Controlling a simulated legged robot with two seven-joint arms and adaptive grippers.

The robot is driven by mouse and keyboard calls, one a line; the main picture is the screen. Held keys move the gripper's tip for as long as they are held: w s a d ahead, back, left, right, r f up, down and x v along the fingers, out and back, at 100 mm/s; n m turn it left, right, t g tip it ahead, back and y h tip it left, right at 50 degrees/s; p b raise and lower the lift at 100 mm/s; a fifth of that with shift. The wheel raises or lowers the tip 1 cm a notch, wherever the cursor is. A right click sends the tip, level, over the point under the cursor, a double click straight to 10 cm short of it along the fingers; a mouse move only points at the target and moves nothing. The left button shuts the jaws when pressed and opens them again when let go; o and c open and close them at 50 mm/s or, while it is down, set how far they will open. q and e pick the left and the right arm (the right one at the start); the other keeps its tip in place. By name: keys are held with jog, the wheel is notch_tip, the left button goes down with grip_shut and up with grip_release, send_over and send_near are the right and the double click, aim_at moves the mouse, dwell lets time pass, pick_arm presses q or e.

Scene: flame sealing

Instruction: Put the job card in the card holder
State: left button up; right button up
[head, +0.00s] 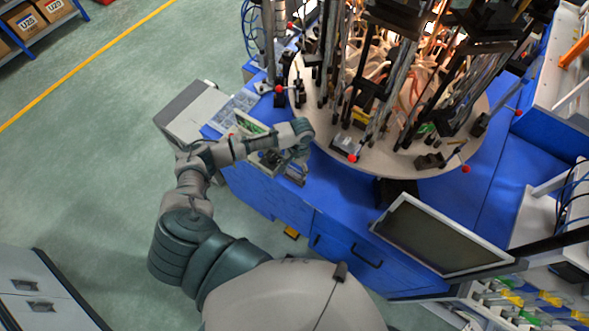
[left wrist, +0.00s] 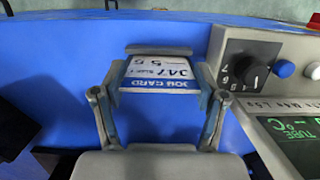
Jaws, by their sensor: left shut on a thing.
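The job card (left wrist: 160,72), white with a blue strip and upside-down lettering, is between the fingers of my left gripper (left wrist: 158,96) in the left wrist view. The gripper is shut on it, over the blue bench top. A grey bar (left wrist: 158,48) lies at the card's far edge; I cannot tell whether it belongs to the card holder. In the head view my left gripper (head: 296,173) is above the blue bench near its front edge, and the card is too small to make out. My right gripper is not in view.
A grey control box (left wrist: 275,75) with a knob and green display stands right of the gripper in the left wrist view. In the head view, a round machine plate (head: 390,155) with rods and red knobs is close by. A tilted monitor (head: 440,236) stands at the right.

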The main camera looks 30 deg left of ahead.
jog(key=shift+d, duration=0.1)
pick_arm(q)
jog(key=o, duration=1)
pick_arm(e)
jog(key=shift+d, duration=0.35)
pick_arm(q)
jog(key=r, duration=0.4)
jog(key=w+r, duration=0.1)
jog(key=r, duration=0.3)
jog(key=w+r, duration=0.1)
jog(key=r, duration=0.3)
jog(key=shift+w+d, duration=0.1)
jog(key=shift+d, duration=0.05)
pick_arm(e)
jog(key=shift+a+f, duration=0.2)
pick_arm(q)
jog(key=shift+f, duration=0.1)
